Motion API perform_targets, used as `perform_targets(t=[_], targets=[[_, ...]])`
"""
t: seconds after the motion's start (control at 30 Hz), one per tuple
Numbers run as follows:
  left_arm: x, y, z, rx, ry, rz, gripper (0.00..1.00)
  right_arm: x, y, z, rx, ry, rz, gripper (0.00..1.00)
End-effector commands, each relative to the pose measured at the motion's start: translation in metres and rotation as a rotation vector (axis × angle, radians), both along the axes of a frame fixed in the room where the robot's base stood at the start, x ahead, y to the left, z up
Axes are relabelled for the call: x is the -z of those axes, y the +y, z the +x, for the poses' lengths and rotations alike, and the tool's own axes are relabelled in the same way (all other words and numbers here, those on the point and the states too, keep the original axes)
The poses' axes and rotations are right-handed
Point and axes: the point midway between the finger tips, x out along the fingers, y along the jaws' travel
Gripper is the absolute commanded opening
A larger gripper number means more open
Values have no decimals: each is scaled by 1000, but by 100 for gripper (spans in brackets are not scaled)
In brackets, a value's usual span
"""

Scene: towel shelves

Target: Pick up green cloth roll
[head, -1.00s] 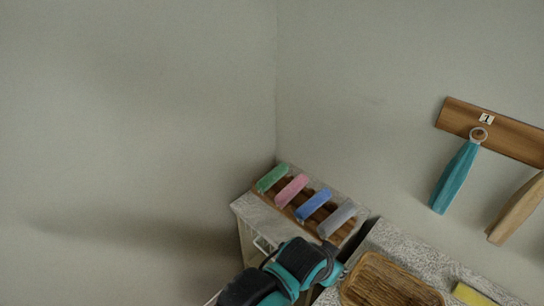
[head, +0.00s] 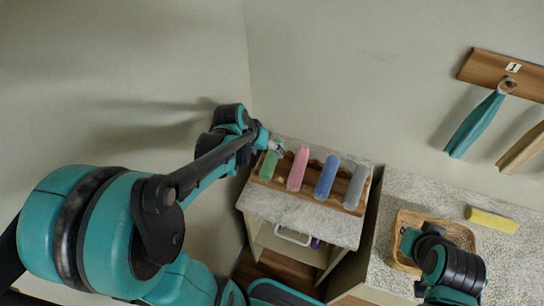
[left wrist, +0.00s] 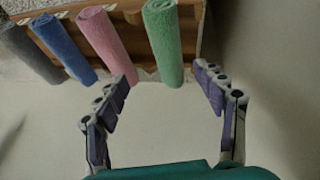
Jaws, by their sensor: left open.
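The green cloth roll (head: 268,166) is the leftmost of a row of rolls on a wooden rack in the head view. My left gripper (head: 276,147) is at its far end and partly covers it; contact cannot be told there. In the left wrist view, the green roll (left wrist: 167,45) hangs down at upper centre, its lower end between the two spread fingers of my open left gripper (left wrist: 168,82). Gaps show on both sides of the roll. My right gripper (head: 412,238) is over the wooden tray; its fingers are not clear.
Pink (head: 298,169), blue (head: 326,177) and grey (head: 355,187) rolls stand beside the green one. The wooden tray (head: 462,233) and a yellow block (head: 492,220) are on the right counter. Teal and tan towels hang on the wall. Walls close in the left and back.

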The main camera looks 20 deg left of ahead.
Motion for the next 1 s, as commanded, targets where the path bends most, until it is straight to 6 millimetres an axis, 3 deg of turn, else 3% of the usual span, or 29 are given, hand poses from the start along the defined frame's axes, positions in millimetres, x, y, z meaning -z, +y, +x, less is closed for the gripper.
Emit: perform_targets(t=[0.17,0.7,1.0], targets=[[10,8,9,-5,10,-21,70,-2,0,0,0,0,0,0],[74,2,40,-3,10,-21,70,28,0,0,0,0,0,0],[78,0,43,-4,11,-21,70,28,0,0,0,0,0,0]])
